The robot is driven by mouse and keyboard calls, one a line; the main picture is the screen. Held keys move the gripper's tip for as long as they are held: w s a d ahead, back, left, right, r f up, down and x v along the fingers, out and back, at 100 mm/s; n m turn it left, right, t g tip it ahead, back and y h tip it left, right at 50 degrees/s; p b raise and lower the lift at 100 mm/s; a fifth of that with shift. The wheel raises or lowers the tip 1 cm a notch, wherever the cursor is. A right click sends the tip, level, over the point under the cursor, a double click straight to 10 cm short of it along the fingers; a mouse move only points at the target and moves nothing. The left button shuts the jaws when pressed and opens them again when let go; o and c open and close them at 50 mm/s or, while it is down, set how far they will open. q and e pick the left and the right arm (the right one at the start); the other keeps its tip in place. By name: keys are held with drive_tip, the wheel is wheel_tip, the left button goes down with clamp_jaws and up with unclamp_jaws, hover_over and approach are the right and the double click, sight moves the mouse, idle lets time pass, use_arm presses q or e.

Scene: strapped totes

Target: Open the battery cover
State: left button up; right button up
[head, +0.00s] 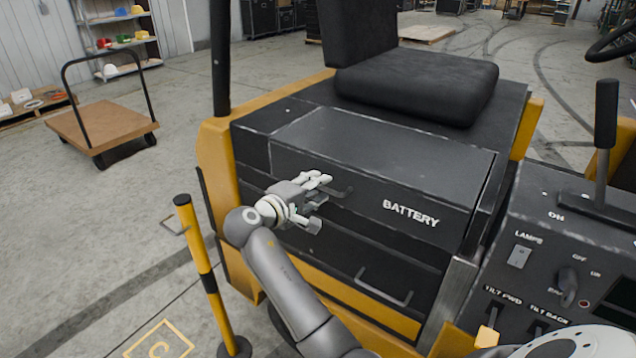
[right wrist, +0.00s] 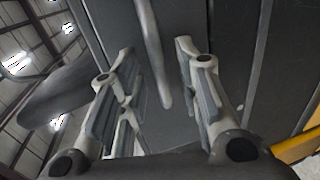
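The battery cover (head: 400,145) is a dark grey box-like lid with a white BATTERY label on its front, below the black seat. It looks closed. Its handle (head: 342,191) is a thin dark bar on the front face. My right gripper (head: 321,202) is at the handle's left end, fingers pointing at the cover. In the right wrist view my right gripper (right wrist: 156,52) is open, and the handle (right wrist: 153,55) runs between its two fingers with gaps on both sides. My left gripper is not in view.
A second handle (head: 383,290) sits on the lower panel. A control console (head: 545,260) with levers and switches stands at the right. A yellow-black post (head: 200,260) stands left of my right arm. A cart (head: 100,125) is farther left on open floor.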

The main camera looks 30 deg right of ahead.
drive_tip(key=shift+x, duration=0.8)
clamp_jaws()
